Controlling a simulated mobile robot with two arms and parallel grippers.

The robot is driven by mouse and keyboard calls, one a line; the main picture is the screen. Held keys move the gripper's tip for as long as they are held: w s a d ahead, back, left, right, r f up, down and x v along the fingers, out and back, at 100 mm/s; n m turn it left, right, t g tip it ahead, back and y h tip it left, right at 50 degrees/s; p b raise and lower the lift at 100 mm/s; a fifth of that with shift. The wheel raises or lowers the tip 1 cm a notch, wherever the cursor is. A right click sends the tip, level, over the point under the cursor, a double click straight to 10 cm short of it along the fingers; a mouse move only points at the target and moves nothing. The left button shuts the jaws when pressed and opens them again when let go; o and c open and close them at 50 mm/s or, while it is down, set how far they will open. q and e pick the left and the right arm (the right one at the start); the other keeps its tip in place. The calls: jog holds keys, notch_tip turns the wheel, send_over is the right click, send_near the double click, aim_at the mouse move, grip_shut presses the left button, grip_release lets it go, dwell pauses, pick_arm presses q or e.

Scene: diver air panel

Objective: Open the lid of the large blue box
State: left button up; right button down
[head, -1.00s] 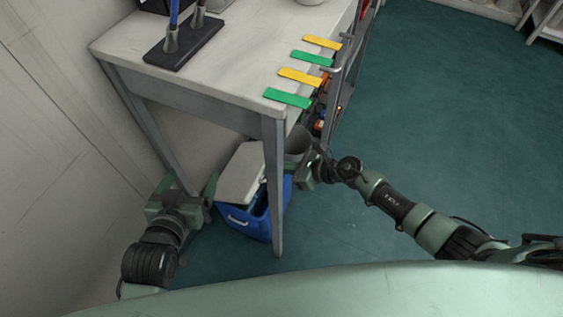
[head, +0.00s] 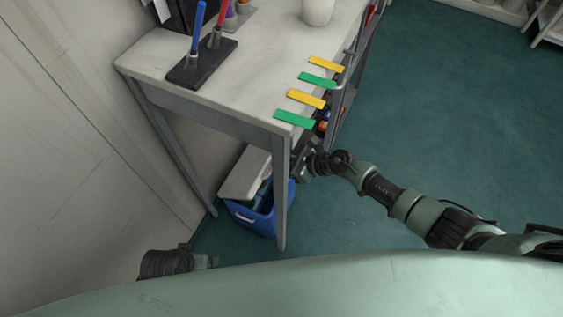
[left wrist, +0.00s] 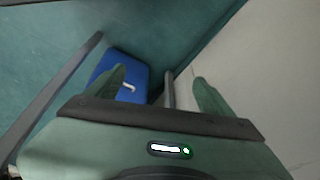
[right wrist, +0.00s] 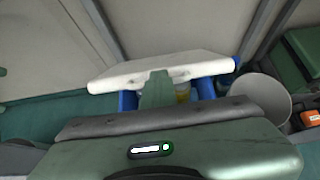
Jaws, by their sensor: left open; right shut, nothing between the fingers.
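The large blue box (head: 262,217) stands on the floor under the table, behind its front leg. Its pale lid (head: 245,175) is raised and tilted toward the wall, with a gap above the box. In the right wrist view the lid (right wrist: 160,70) is seen edge-on, and something yellow shows below it. My right gripper (right wrist: 157,85) is shut and empty at the lid's near edge; whether it touches cannot be told. My left gripper (left wrist: 160,88) is open and empty, apart from the box, whose blue side with a white handle (left wrist: 128,87) shows ahead.
The table (head: 180,75) stands over the box, its front leg (head: 281,195) close to my right gripper. Green and yellow strips (head: 305,99) lie along its edge. A grey bin (right wrist: 258,100) stands beside the box. The wall (head: 60,150) bounds the left; floor at right is clear.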

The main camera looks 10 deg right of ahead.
jog(key=shift+w+a+r+p, duration=0.55)
jog(key=shift+a+r+p, duration=0.15)
jog(key=shift+a+r, duration=0.15)
jog(key=shift+r, duration=0.1)
jog(key=shift+w+a+r, duration=0.1)
jog(key=shift+w+a, duration=0.05)
jog(key=shift+a, duration=0.05)
jog(key=shift+w+a+r+p, duration=0.25)
jog(key=shift+a+r+p, duration=0.05)
jog(key=shift+a+p, duration=0.1)
pick_arm(q)
jog(key=s+f, duration=0.3)
jog(key=f, duration=0.5)
jog(key=shift+s+a+f+g, duration=0.2)
jog(key=shift+a+g, duration=0.05)
jog(key=shift+g, duration=0.15)
pick_arm(e)
jog(key=w+a+r, duration=0.3)
jog(key=w+a, duration=0.3)
jog(key=a, duration=0.2)
jog(key=shift+a+r, duration=0.3)
jog(key=shift+a, duration=0.05)
